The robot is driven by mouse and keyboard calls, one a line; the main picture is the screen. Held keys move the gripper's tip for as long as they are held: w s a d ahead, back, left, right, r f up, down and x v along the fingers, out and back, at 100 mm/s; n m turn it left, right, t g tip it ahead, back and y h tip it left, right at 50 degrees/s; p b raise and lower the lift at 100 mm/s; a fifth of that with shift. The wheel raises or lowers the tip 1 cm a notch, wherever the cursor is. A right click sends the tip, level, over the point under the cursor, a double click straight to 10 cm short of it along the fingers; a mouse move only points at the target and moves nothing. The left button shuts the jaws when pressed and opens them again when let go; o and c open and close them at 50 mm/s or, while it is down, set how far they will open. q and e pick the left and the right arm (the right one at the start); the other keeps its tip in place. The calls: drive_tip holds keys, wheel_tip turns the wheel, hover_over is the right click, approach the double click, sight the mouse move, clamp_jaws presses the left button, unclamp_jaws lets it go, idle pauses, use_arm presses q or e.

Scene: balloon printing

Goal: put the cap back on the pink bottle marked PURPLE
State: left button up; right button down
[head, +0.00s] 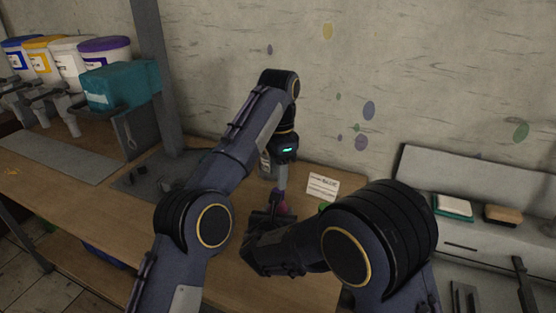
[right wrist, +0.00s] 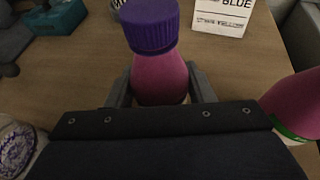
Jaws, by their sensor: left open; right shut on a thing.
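The pink bottle (right wrist: 160,78) stands upright between the fingers of my right gripper (right wrist: 160,92), which is shut on it. The purple cap (right wrist: 151,24) sits on top of the bottle; I cannot tell how tightly. No PURPLE marking is readable. In the head view the bottle (head: 280,208) is small and partly hidden behind my right arm and gripper (head: 262,222). My left gripper (head: 282,182) points down just above the bottle and is open. Its fingertips and any contact with the cap are hard to make out.
A second pink bottle (right wrist: 295,103) with a green band stands close on the right. A white card reading BLUE (right wrist: 222,14) lies behind. A pale purple-patterned thing (right wrist: 14,150) is at lower left. A teal box (head: 120,85) and several tubs (head: 60,60) stand far left.

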sight(278, 191)
use_arm(q)
drive_tip(key=n, duration=0.2)
drive_tip(key=r+n, duration=0.1)
drive_tip(key=n, duration=0.4)
drive_tip(key=r+n, duration=0.1)
drive_tip(key=n, duration=0.2)
drive_tip(key=shift+s+n, duration=0.1)
drive_tip(key=shift+n, duration=0.2)
drive_tip(key=n, duration=0.2)
drive_tip(key=r+n, duration=0.1)
drive_tip(key=n, duration=0.1)
drive_tip(key=shift+t, duration=0.3)
drive_tip(key=n, duration=0.4)
drive_tip(key=shift+s+r, duration=0.1)
drive_tip(key=shift+r, duration=0.2)
drive_tip(key=shift+f, duration=0.15)
drive_tip(key=shift+f, duration=3.85)
drive_tip(key=shift+c, duration=0.5)
